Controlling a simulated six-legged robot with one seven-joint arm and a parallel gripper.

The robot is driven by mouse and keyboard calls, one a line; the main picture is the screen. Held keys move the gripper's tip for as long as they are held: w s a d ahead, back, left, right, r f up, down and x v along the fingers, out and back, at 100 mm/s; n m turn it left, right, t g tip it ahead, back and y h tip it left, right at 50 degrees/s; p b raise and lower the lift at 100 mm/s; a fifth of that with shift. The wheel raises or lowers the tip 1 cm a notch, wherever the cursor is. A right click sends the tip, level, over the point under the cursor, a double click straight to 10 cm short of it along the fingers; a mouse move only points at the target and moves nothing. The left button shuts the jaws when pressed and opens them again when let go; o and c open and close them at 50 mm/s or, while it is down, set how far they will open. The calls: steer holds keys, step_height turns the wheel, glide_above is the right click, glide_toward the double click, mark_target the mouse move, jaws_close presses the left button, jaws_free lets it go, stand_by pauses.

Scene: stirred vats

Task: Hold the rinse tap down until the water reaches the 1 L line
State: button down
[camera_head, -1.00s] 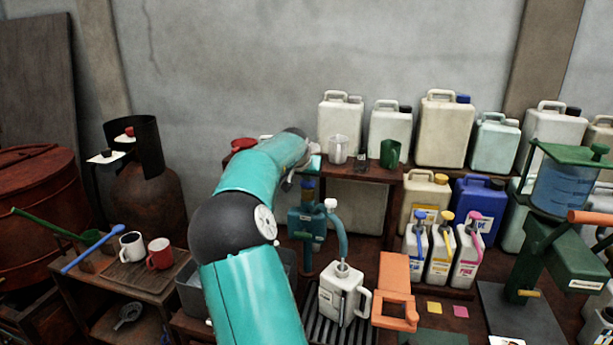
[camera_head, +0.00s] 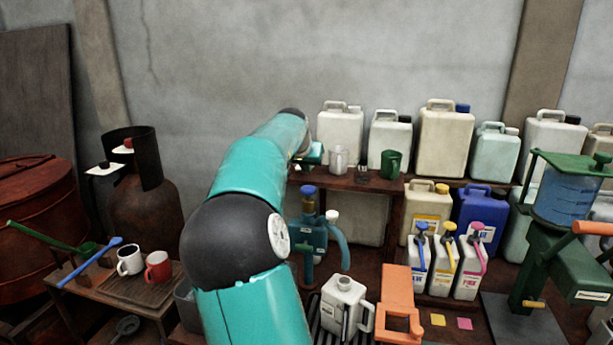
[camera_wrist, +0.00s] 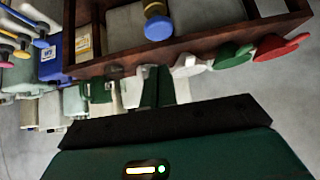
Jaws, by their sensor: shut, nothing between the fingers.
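The teal rinse tap (camera_head: 313,235) has a blue knob (camera_head: 308,193) and a curved spout with a white cap. It stands right of my arm in the head view. A white jug (camera_head: 343,305) with a handle stands below the spout on a dark grate; its water level and 1 L line cannot be made out. In the wrist view, a blue knob with a yellow band (camera_wrist: 157,27) shows at the top, apart from my fingers. My gripper (camera_wrist: 155,85) is shut and empty. In the head view its fingers are hidden behind my arm, near the shelf's left end.
The shelf (camera_head: 350,184) holds several canisters, a clear beaker (camera_head: 339,160) and a green mug (camera_head: 391,163). An orange stand (camera_head: 398,300) is right of the jug. Several pump bottles (camera_head: 443,262) stand further right. Mugs (camera_head: 130,260) sit on a low table at left.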

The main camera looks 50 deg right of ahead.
steer(key=v, duration=0.4)
steer(key=shift+w+a, duration=0.15)
steer(key=shift+w, duration=0.15)
steer(key=shift+s, duration=0.1)
stand_by(0.4)
